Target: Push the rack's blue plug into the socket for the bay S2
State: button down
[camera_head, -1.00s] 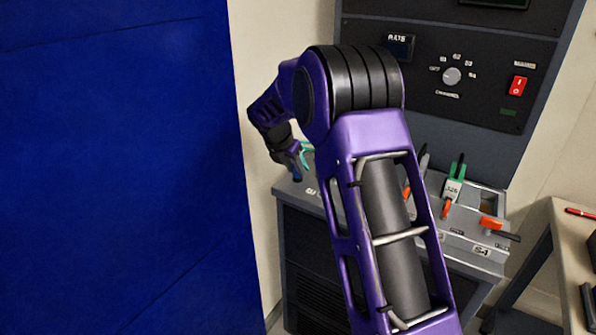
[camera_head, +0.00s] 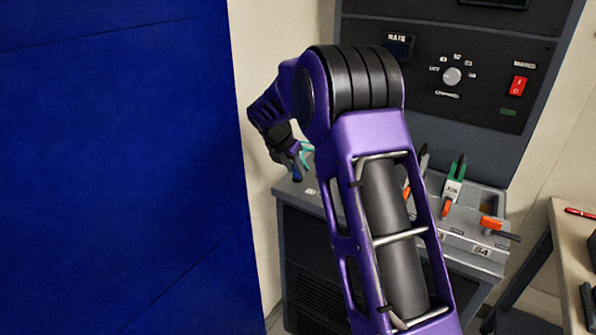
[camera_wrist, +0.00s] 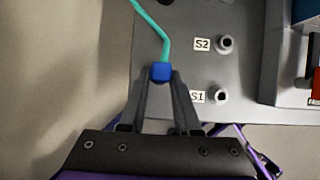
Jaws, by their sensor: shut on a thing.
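My gripper (camera_wrist: 161,90) is shut on the blue plug (camera_wrist: 161,72), which sits between the fingertips in the wrist view. A teal cable (camera_wrist: 149,20) runs from the plug up and to the left. The S2 socket (camera_wrist: 225,43) is a round grey fitting to the right of the plug and a little higher in the picture, beside its S2 label (camera_wrist: 202,44). The plug is apart from it. In the head view my gripper (camera_head: 297,172) is small, over the left end of the grey rack top, and the sockets are hidden behind my arm.
The S1 socket (camera_wrist: 221,96) with its label lies below S2 in the wrist view. Raised housings with a red part (camera_wrist: 315,84) stand at the right. In the head view, orange-handled levers (camera_head: 491,223) and a green-topped tagged part (camera_head: 455,175) stand on the rack's right.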

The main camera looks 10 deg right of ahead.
jog(key=shift+r+p, duration=1.15)
jog(key=shift+p, duration=0.05)
dwell(0.5)
notch_tip(320, 180, up, 6)
jog(key=p, duration=0.5)
jog(key=shift+f, duration=0.1)
dwell(0.4)
